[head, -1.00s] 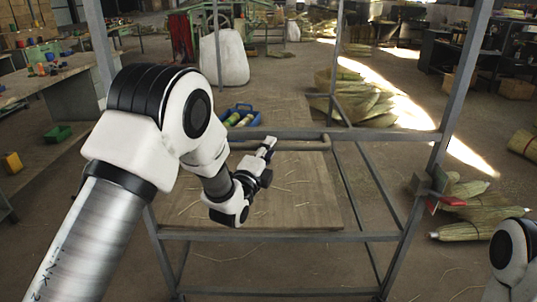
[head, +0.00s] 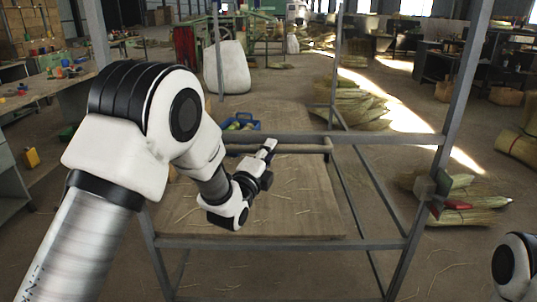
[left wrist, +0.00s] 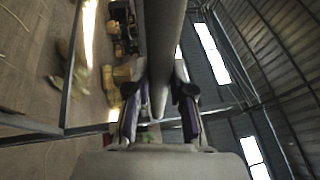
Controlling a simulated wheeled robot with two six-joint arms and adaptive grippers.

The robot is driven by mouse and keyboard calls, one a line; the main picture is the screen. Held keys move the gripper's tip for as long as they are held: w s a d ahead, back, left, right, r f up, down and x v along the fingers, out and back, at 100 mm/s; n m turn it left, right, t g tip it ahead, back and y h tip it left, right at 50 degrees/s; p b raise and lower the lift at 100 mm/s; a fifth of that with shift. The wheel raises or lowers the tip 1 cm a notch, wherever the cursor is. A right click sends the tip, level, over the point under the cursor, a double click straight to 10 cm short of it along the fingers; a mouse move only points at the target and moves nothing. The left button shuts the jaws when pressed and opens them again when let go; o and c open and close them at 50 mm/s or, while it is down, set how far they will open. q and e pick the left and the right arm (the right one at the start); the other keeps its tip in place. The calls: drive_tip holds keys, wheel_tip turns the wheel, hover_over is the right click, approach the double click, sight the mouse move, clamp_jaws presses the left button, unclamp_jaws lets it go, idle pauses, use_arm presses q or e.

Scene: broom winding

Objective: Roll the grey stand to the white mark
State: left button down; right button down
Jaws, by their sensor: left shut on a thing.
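The grey stand (head: 394,137) is an upright frame of metal posts and crossbars in front of me in the head view. My left gripper (head: 268,152) is at the round bar (head: 300,149) on its near crossbar. It is shut on that bar. In the left wrist view, the bar (left wrist: 165,40) runs between the two fingers of my left gripper (left wrist: 160,115). Only a link of my right arm shows at the lower right edge, and its gripper is out of view. I cannot make out a white mark in either view.
A wooden board (head: 290,200) strewn with straw lies within the stand's outline; a blue tray (head: 241,121) is at its far part. A white sack (head: 227,68) stands beyond. Broom bundles (head: 465,200) lie close to the right post. A workbench (head: 70,92) is at left.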

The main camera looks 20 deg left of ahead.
use_arm(q)
drive_tip(key=shift+s+r, duration=0.1)
drive_tip(key=shift+s, duration=0.05)
drive_tip(key=c, duration=1)
unclamp_jaws()
drive_tip(key=v, duration=1.2)
